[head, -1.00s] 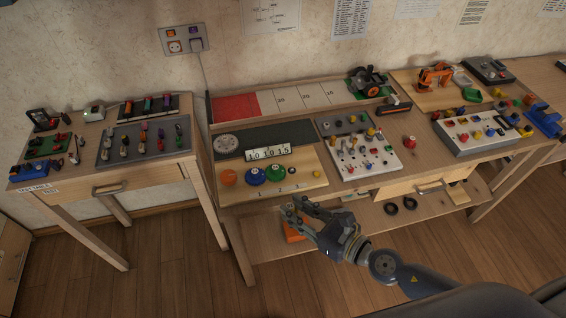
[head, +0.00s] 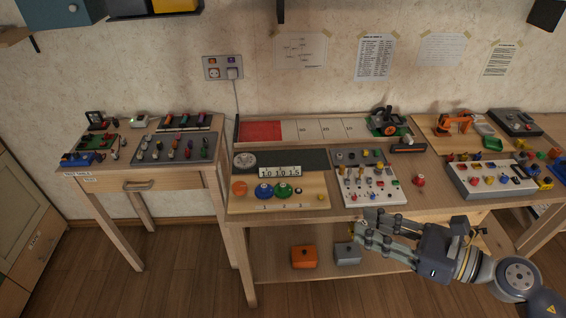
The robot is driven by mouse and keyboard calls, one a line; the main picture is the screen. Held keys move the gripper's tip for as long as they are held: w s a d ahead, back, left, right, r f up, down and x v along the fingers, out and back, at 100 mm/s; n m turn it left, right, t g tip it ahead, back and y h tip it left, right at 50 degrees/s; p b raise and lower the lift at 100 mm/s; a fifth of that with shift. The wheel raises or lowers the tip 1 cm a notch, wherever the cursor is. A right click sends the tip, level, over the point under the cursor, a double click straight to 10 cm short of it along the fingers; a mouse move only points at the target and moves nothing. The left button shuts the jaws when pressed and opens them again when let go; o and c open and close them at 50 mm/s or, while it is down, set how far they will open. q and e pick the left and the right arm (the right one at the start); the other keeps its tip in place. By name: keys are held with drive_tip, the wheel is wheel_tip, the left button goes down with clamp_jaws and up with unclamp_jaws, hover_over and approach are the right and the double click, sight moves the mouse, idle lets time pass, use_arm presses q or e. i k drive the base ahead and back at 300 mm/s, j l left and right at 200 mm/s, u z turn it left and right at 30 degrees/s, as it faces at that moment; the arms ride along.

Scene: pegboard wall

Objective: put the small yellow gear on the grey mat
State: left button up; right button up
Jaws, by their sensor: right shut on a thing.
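My right gripper (head: 362,229) is in front of the middle table's front edge, lower right of centre, fingers pointing left. It is shut on a small yellow thing (head: 353,229) at its fingertips, which looks like the small yellow gear; the fingers hide most of it. A dark grey mat (head: 310,158) lies flat on the middle table, behind the wooden board, with a round grey disc and a number strip at its left part. My gripper is in front of and to the right of this mat. My left gripper is not in view.
The wooden board (head: 293,206) carries orange, blue and green round pieces and a small yellow piece (head: 320,196). A white panel of knobs (head: 388,204) stands to its right, beside a red piece (head: 418,180). Orange (head: 304,257) and grey (head: 347,253) boxes sit on the lower shelf.

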sight(314, 154)
drive_tip(key=i+j, duration=0.2)
drive_tip(key=j, duration=0.2)
drive_tip(key=i+j+z, duration=0.1)
drive_tip(key=j, duration=0.25)
drive_tip(key=i+j+z, duration=0.1)
drive_tip(key=i+j, duration=0.2)
drive_tip(key=j, duration=0.1)
